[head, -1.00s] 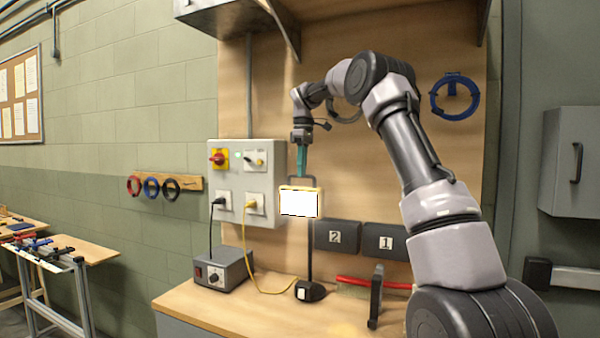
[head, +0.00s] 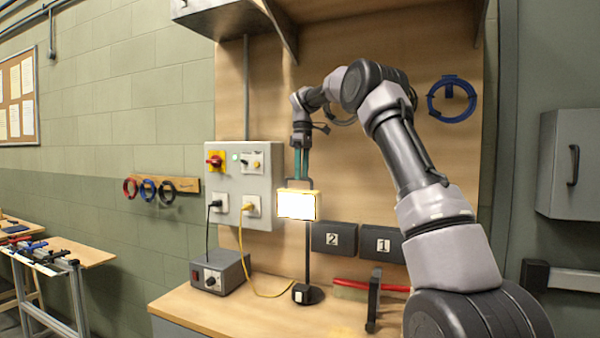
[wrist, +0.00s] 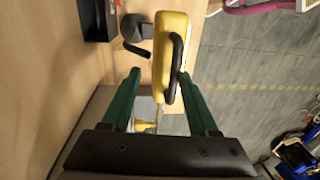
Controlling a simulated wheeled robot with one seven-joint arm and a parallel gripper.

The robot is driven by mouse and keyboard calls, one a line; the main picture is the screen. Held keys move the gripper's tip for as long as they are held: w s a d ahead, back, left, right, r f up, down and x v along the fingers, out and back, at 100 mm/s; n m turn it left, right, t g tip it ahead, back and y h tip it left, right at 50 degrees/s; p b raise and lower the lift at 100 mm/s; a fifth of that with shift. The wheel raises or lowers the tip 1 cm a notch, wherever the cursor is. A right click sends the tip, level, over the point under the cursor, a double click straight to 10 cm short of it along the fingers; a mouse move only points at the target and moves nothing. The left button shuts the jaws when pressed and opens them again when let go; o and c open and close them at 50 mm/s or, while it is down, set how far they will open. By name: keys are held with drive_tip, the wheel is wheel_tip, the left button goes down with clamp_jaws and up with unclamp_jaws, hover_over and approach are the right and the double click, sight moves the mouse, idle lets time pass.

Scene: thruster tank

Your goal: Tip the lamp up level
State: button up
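The lamp (head: 297,205) is a yellow-framed work light with a bright lit face, on a thin dark stand (head: 308,255) at the back of the bench. In the wrist view its yellow body (wrist: 168,45) shows edge-on, with a black handle (wrist: 175,70) on its right side. My gripper (head: 301,172) points down just above the lamp. Its green fingers (wrist: 160,80) are spread apart, and the lamp's body and handle show between and beyond their tips. I see no clear contact. The lamp's exact tilt is hard to tell.
A grey control box (head: 243,190) with a red switch is on the panel to the left. Dark bins (head: 334,238) marked 2 and 1, a red-handled brush (head: 350,284) and a dark upright clamp (head: 374,300) are to the right.

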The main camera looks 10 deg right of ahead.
drive_tip(key=shift+r, duration=0.1)
idle(0.7)
wheel_tip(320, 180, up, 11)
drive_tip(key=shift+w+d+f, duration=0.2)
drive_tip(key=shift+w, duration=0.2)
idle(0.3)
idle(0.4)
